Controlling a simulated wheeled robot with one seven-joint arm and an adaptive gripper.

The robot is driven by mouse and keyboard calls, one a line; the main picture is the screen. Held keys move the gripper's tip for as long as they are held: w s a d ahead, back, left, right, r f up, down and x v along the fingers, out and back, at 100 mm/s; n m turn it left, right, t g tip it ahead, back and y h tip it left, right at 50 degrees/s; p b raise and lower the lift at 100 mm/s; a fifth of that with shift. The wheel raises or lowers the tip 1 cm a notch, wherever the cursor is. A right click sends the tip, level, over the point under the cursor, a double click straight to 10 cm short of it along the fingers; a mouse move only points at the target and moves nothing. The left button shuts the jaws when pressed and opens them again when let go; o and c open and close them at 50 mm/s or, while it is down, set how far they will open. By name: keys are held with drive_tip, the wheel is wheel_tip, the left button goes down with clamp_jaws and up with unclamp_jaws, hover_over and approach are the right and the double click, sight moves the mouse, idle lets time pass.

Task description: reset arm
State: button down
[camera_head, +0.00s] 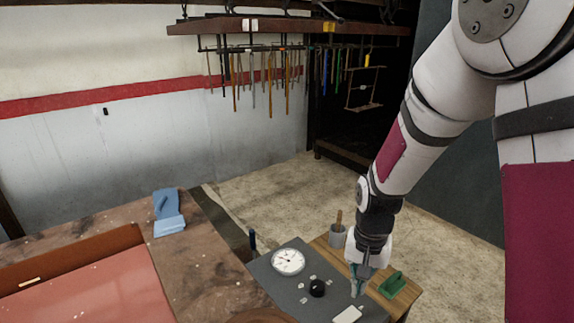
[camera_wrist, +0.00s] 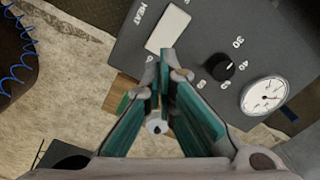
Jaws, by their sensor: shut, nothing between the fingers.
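My gripper (camera_head: 357,287) hangs from my arm, pointing down over the right part of a dark grey panel in the head view. In the wrist view the teal fingers of my gripper (camera_wrist: 163,68) meet at the tips with nothing held between them. The tips appear near a white rectangular plate (camera_wrist: 167,30) on the panel (camera_wrist: 205,30). Whether they touch the panel I cannot tell.
A black knob (camera_head: 317,288) and a round white gauge (camera_head: 288,262) sit on the panel. A green object (camera_head: 393,285) and a grey cup (camera_head: 337,237) stand close by. A brown table (camera_head: 215,262) with a blue glove (camera_head: 167,212) lies left. Tools hang behind.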

drive_tip(key=s+r+n+t, duration=0.1)
drive_tip(key=s+r, duration=0.3)
drive_tip(key=r, duration=0.4)
drive_tip(key=s+r+n+t, duration=0.15)
drive_tip(key=s+r, duration=0.25)
drive_tip(key=r, duration=0.4)
drive_tip(key=s+r+n+t, duration=0.2)
drive_tip(key=s+r, duration=0.4)
drive_tip(key=s, duration=0.4)
drive_tip(key=shift+s+d+r, duration=0.25)
drive_tip(key=shift+s, duration=0.15)
drive_tip(key=shift+n, duration=0.25)
